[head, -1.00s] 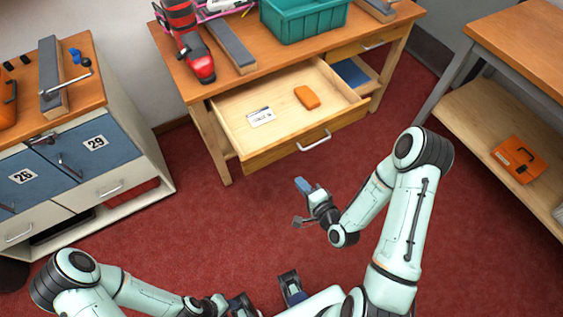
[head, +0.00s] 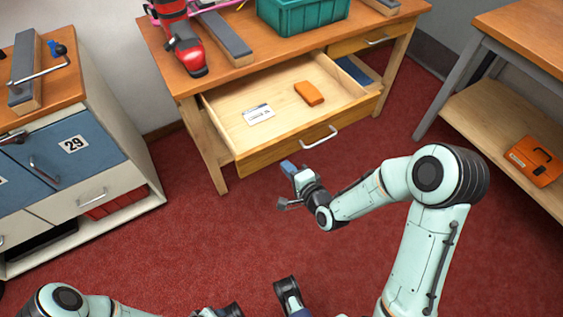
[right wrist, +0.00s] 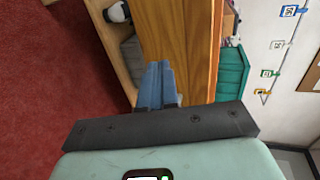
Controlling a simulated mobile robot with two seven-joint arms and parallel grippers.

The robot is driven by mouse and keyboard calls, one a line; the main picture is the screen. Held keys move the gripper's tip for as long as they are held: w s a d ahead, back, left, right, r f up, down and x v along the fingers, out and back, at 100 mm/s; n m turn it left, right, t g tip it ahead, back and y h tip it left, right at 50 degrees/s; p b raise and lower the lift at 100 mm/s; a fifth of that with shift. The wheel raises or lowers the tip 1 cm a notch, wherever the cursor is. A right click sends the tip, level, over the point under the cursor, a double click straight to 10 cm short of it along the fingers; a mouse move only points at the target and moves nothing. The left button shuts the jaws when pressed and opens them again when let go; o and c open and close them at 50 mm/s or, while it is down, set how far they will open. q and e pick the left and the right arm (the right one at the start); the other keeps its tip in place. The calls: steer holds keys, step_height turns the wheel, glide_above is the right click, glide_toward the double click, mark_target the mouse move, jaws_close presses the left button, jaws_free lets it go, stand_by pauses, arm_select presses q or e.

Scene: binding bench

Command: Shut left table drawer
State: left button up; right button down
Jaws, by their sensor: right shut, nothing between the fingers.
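The left table drawer (head: 278,150) is pulled well out of the wooden table (head: 243,72) in the head view. Its bar handle (head: 320,137) is on the front panel. A white card (head: 258,115) and an orange block (head: 309,93) lie inside. My right gripper (head: 289,168) is shut and empty, just in front of the drawer front, left of the handle. In the right wrist view its blue fingers (right wrist: 158,86) point at a brown wooden panel; I cannot tell whether they touch it. My left arm shows at the bottom left; its gripper (head: 226,311) is cut off by the lower edge.
A teal bin (head: 302,14) and a red-black tool (head: 184,45) stand on the table. A second drawer (head: 372,40) is at its right. A cabinet with blue doors (head: 75,145) stands left, and a bench with an orange case (head: 537,160) right. Red floor is clear between.

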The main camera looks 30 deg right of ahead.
mark_target(277, 153)
arm_select(q)
steer(key=shift+w+a+f, duration=0.15)
steer(key=shift+w+f, duration=0.05)
steer(key=shift+w, duration=0.15)
arm_select(e)
steer(key=shift+w+a, duration=0.1)
steer(key=shift+w, duration=1.75)
